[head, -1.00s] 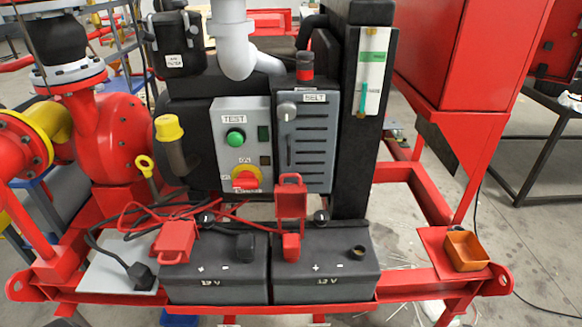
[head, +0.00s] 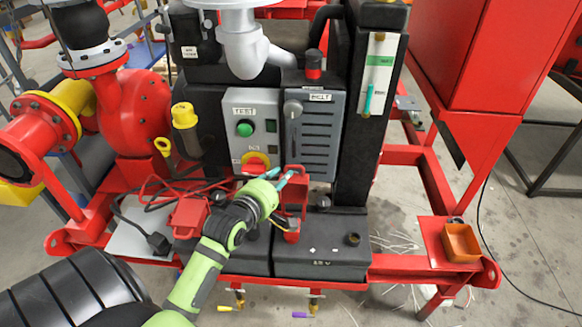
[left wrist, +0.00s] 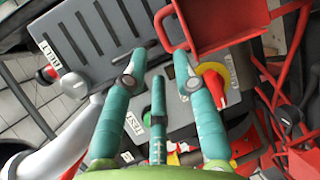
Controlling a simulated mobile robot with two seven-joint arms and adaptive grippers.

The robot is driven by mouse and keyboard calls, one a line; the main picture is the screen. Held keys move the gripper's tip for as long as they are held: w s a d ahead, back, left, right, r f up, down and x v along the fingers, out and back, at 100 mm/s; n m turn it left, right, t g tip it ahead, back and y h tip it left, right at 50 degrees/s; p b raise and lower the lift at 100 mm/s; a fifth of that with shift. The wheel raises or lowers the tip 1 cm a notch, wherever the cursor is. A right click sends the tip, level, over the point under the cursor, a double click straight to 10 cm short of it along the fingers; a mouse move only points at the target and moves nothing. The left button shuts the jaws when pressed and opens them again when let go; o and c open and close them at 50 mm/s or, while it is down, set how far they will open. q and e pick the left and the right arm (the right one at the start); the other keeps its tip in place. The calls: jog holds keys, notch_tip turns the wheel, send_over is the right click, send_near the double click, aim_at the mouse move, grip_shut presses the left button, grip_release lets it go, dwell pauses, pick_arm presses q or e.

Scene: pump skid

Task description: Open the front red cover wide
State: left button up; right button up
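Two small red covers are on the dark batteries. The right one (head: 294,203) stands raised over the right battery (head: 325,257), its upper end near the grey panel (head: 309,140); the left one (head: 188,217) sits low over the left battery. My left gripper (head: 282,179) is at the upper left edge of the raised cover. In the left wrist view the gripper (left wrist: 158,68) has its teal fingers apart with nothing held, beside the looped end of a red cover (left wrist: 215,25). I cannot tell whether a finger touches it. My right gripper is out of view.
A test panel (head: 245,130) with a green button and red-yellow knob stands behind the gripper. Red and black cables (head: 150,190) lie to the left. An orange box (head: 460,243) sits on the right of the red frame (head: 400,268).

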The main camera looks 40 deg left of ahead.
aim_at(294, 166)
pick_arm(q)
jog(key=p+x, duration=0.1)
jog(key=x, duration=0.5)
